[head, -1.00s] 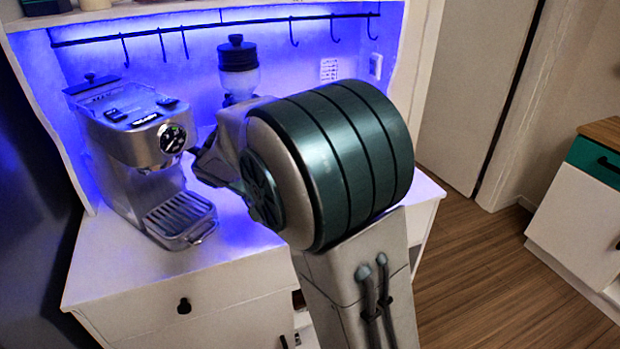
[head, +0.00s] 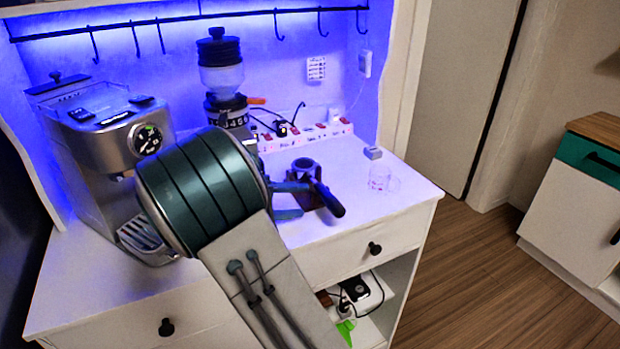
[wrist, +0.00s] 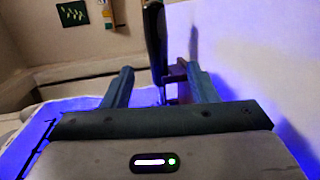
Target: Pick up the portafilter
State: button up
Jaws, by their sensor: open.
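The portafilter (head: 331,201) is on the counter right of the grinder. Its round metal head rests at a small dark brown stand (head: 304,192), and its black handle points down to the right. In the wrist view the black handle (wrist: 155,42) rises between the fingers, close to the brown stand (wrist: 176,82). My gripper (head: 300,200) is open, just left of the portafilter in the head view. In the wrist view my gripper (wrist: 161,82) has its two fingers apart on either side of the handle and stand. Contact cannot be told.
The espresso machine (head: 105,150) stands left on the counter (head: 385,215), partly behind my arm. The grinder (head: 222,75) and a power strip (head: 325,135) are at the back. A clear glass (head: 380,178) stands right of the portafilter. The counter's front right is free.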

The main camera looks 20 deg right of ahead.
aim_at(323, 200)
jog(key=x, duration=0.2)
jog(key=s+x, duration=0.1)
jog(key=x, duration=0.1)
jog(key=shift+d+r+p, duration=0.1)
jog(key=shift+d+p, duration=0.2)
jog(key=shift+d, duration=0.55)
grip_shut()
